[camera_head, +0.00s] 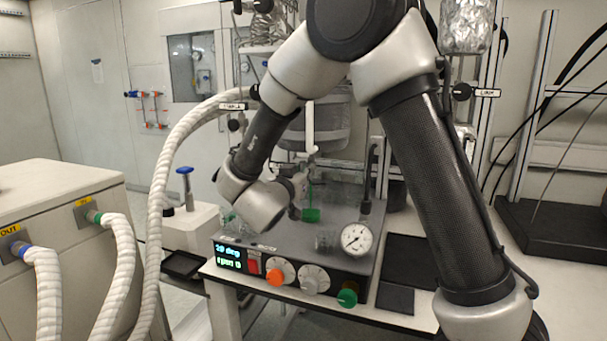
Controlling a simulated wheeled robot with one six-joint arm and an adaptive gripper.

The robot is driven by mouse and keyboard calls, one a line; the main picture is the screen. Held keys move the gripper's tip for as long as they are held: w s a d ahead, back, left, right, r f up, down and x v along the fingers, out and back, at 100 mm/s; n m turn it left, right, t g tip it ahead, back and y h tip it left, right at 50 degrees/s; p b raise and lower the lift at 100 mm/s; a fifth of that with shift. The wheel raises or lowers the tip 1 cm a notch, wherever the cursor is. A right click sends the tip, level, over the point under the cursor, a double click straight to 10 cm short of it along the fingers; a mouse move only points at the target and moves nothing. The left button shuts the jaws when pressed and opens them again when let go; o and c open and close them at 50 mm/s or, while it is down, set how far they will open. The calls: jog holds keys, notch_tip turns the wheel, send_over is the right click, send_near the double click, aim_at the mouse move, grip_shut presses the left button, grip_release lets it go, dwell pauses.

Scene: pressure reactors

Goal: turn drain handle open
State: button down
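A small green piece (311,215) shows below the glass reactor vessel (325,128), above the control box. It may be the drain handle, but it is too small to be certain. My gripper (299,186) is at the end of my bent arm, just above and left of the green piece. It is small, dark and partly hidden by my wrist. I cannot tell whether its fingers are open or touch anything.
The control box (228,237) has a display, orange, grey and green knobs, and a round pressure gauge (356,238). A thick white hose (164,180) rises on the left. A blue-topped valve (185,172) stands beside it. Black mats (409,249) lie on the table at right.

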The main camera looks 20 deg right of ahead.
jog(key=c, duration=1.5)
grip_release()
jog(key=v, duration=1.2)
